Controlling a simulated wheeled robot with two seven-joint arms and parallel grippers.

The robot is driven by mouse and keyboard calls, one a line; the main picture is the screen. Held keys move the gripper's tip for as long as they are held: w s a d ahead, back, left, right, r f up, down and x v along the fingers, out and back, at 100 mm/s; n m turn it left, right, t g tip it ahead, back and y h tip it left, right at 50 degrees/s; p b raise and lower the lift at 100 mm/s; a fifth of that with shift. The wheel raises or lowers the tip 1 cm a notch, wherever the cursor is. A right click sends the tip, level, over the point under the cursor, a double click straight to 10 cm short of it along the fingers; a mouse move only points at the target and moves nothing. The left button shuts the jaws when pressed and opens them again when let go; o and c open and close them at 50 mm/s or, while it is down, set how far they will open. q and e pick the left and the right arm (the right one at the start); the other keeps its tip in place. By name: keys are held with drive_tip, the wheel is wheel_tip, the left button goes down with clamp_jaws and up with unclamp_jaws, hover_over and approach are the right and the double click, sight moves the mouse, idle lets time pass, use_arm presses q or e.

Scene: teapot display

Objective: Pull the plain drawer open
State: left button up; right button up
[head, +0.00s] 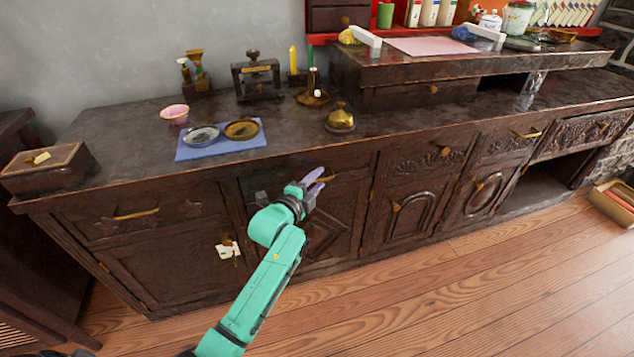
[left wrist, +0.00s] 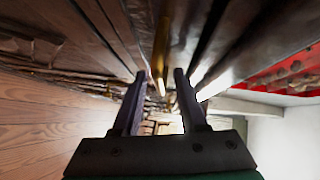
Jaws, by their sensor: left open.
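The plain drawer (head: 345,165) is a dark wood front under the counter top, in the middle of the cabinet row, and looks closed. My left gripper (head: 322,178) is at its front, open, with its fingers pointing toward the brass handle (head: 332,178). In the left wrist view, the brass handle (left wrist: 160,45) runs lengthwise ahead of and between the two spread fingertips (left wrist: 159,78). Whether the fingers touch it I cannot tell. Part of the drawer front is hidden behind the gripper. My right gripper is not in view.
The counter holds a blue mat (head: 195,150) with two dishes, a pink bowl (head: 174,113), a brass bell (head: 340,120) and a wooden box (head: 48,166). Carved drawers with brass handles (head: 136,213) lie to both sides. The wooden floor (head: 450,290) in front is clear.

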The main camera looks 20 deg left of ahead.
use_arm(q)
clamp_jaws()
idle(1.3)
